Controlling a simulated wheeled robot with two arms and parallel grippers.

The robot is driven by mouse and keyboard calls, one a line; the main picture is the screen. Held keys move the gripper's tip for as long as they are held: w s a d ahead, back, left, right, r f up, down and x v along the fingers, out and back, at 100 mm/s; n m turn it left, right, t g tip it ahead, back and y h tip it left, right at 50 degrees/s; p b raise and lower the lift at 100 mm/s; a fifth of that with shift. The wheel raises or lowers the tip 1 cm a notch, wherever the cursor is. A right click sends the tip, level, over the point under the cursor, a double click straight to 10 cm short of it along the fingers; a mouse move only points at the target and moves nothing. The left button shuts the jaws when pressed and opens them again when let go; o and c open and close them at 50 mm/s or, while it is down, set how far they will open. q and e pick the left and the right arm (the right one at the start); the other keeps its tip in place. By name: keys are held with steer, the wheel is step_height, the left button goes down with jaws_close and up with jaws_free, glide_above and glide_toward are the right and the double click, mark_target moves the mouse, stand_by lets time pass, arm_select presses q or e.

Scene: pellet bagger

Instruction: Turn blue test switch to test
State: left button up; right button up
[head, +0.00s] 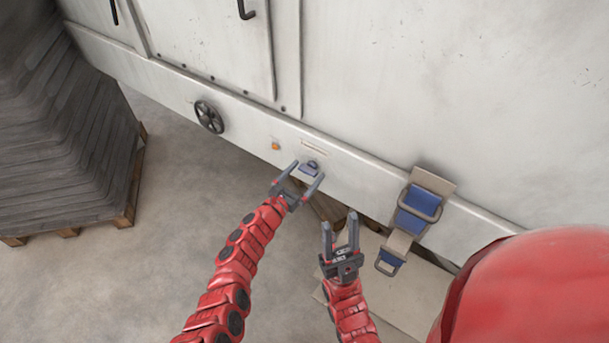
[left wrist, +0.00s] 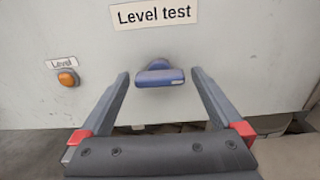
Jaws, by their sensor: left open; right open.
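The blue test switch (head: 309,168) is on the lower rail of the white machine, below a small label. In the left wrist view the blue switch (left wrist: 160,75) has its handle lying about level, under a "Level test" sign (left wrist: 153,13). My left gripper (head: 299,174) is open, its fingers pointing at the switch. In the left wrist view the fingertips (left wrist: 160,75) stand to either side of the switch, with a gap on each side. My right gripper (head: 340,230) is open and empty, lower and to the right, away from the switch.
An orange "Level" button (left wrist: 67,77) sits left of the switch. A black handwheel (head: 209,117) is further left. A blue and beige latch-like fitting (head: 418,208) hangs on the machine at right. A stacked pallet (head: 60,130) stands at far left; open floor lies between.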

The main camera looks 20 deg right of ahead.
arm_select(q)
steer(key=shift+c, duration=0.3)
steer(key=c, duration=1.2)
steer(key=shift+c, duration=0.2)
steer(key=shift+m+b, duration=5.1)
steer(key=shift+m, duration=0.9)
